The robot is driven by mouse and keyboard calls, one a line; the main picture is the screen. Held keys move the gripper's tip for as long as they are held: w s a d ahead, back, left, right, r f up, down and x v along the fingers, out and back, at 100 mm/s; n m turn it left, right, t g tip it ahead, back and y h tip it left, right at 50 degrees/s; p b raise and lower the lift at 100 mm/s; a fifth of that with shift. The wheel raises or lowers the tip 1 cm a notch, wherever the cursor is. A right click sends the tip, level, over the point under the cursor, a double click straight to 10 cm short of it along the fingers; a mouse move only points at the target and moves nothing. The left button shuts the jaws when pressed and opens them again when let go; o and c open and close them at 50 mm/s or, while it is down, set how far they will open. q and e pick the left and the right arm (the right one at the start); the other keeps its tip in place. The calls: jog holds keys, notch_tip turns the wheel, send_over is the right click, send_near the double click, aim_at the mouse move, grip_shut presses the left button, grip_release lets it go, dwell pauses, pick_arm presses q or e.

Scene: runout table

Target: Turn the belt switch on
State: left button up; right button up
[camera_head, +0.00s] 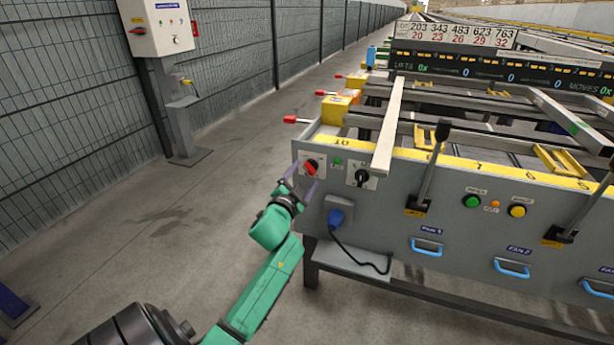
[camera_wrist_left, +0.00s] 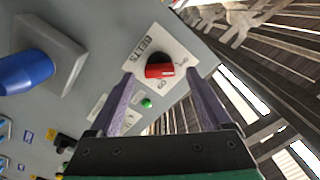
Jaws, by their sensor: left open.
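The belt switch (camera_head: 310,167) is a red rotary knob on a pale plate at the left end of the table's grey front panel. In the left wrist view the red knob (camera_wrist_left: 159,68) sits beside the word BELTS; its position marks are too small to read surely. My left gripper (camera_head: 297,187) is right in front of the switch plate. Its two purple fingers, also seen in the left wrist view (camera_wrist_left: 160,78), are apart and empty, one on either side of the knob in the picture. I cannot tell whether they touch it. My right gripper is not in view.
A green light (camera_head: 337,161) and a black rotary switch (camera_head: 362,177) are right of the belt switch. A blue plug (camera_head: 337,215) with a cable is below. Levers (camera_head: 431,165) stand farther right. Open floor (camera_head: 150,255) lies left of the table.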

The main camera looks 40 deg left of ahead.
aim_at(310, 168)
pick_arm(q)
jog(key=shift+x, duration=1.35)
jog(key=shift+d, duration=0.15)
grip_shut()
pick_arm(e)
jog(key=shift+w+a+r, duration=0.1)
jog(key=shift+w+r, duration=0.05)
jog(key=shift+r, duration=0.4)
